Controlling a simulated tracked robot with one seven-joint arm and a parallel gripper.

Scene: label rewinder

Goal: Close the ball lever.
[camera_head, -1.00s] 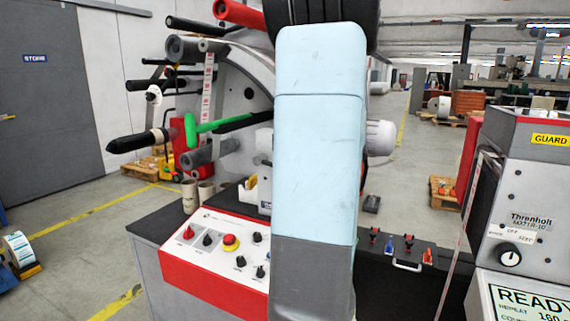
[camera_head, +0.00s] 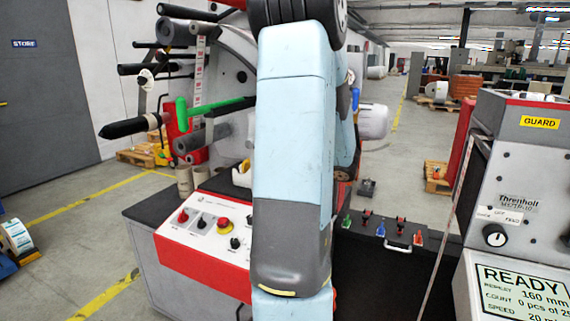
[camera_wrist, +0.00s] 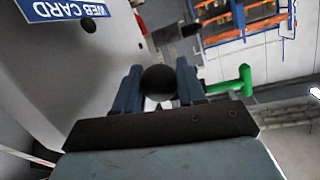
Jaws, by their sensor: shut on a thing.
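The ball lever's black ball (camera_wrist: 160,82) sits between the two blue fingers of my gripper (camera_wrist: 158,88) in the wrist view. The fingers are closed on it from both sides. The lever's rod is mostly hidden behind the ball and the gripper body. In the head view my own arm covers the middle of the machine, and I cannot make out the ball there.
A green handle (camera_head: 212,108) and dark rollers stick out left of my arm. The red-edged control panel (camera_head: 203,247) is below, and the grey GUARD cabinet (camera_head: 528,160) stands at right.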

